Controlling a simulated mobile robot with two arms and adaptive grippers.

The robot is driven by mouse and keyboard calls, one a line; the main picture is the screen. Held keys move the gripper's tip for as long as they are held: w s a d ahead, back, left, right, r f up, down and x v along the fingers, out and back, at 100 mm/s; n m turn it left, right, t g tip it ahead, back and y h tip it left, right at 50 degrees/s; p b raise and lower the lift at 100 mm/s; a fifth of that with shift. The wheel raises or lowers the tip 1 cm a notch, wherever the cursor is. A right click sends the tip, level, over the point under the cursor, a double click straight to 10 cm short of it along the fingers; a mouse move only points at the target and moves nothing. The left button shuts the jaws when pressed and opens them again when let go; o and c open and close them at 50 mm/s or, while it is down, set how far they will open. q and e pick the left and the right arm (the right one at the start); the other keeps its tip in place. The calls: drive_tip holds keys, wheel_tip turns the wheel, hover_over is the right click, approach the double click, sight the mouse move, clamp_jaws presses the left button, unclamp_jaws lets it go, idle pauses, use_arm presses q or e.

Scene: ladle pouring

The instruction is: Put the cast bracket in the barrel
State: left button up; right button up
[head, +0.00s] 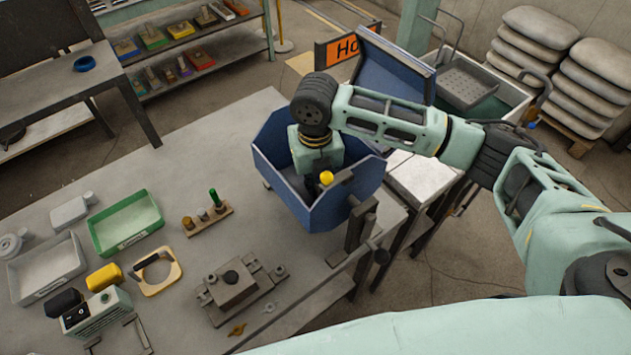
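The barrel (283,191) is a blue, many-sided open tub on the right part of the bench, with its blue lid (395,72) raised behind it. My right arm comes in from the right and reaches down over the barrel. My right gripper (314,181) is inside the opening, with its fingers mostly hidden by the barrel's front wall. I cannot tell whether it holds anything. I cannot pick out the cast bracket for certain; pale grey cast pieces lie at the left of the bench, one (70,210) behind the grey tray. My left gripper is not in view.
A green tray (126,224), a grey tray (48,269), a wooden peg holder (207,219) and a grey clamping fixture (236,286) stand on the bench. The bench's back middle is clear.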

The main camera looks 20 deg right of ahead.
drive_tip(key=o, duration=0.4)
wheel_tip(320, 180, up, 12)
drive_tip(key=b, duration=0.3)
drive_tip(key=shift+r, duration=0.15)
idle(0.5)
